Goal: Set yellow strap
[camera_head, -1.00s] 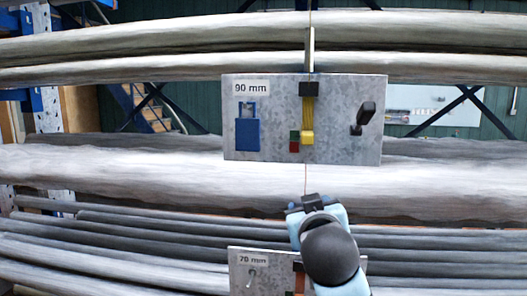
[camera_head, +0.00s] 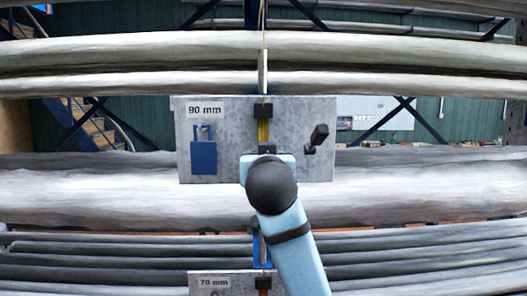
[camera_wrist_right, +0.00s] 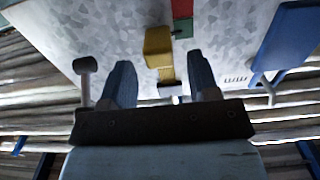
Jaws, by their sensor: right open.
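The yellow strap (camera_head: 263,131) hangs from a black clamp (camera_head: 263,111) on the grey 90 mm plate (camera_head: 230,115). My right gripper (camera_head: 265,151) is in front of the plate, over the strap's lower end, and hides that end in the head view. In the right wrist view, the strap's yellow end block (camera_wrist_right: 158,45) shows just beyond the open right fingers (camera_wrist_right: 161,82), roughly between them. The fingers appear apart from it; depth is hard to judge. A green mark (camera_wrist_right: 183,28) and a red mark (camera_wrist_right: 182,9) lie beside the block. My left gripper is not in view.
A blue padlock shape (camera_head: 203,157) is on the plate's left, and a black handle (camera_head: 317,137) sticks out on its right. Long grey pipes (camera_head: 100,195) run behind. A 70 mm plate (camera_head: 225,283) is below.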

